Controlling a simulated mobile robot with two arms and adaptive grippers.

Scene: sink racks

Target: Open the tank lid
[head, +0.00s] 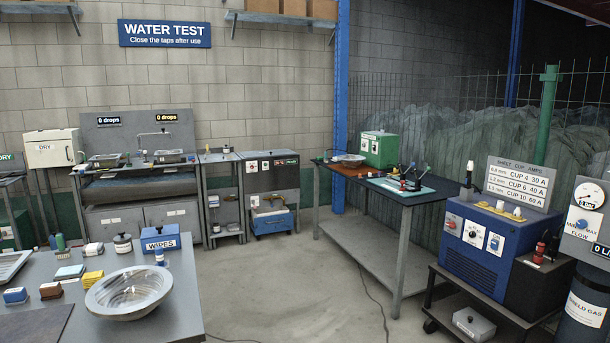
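No thing in the head view is clearly labelled as the tank. Under the WATER TEST sign, a grey sink unit (138,186) stands against the back wall, with two small basins on top and a tap (154,135) between them. To its right stands a dark grey box-shaped unit (285,179) with small white panels on its front and a flat, closed-looking top. I cannot tell which of these is the tank or where its lid is. Neither of my grippers is in view.
A grey table (185,312) at front left holds a glossy bowl (129,292), a blue WIPES box (160,240) and small items. A workbench (356,246) stands right of centre; a blue welding machine (490,246) sits on a cart at right. Open floor (285,290) lies between; a cable crosses it.

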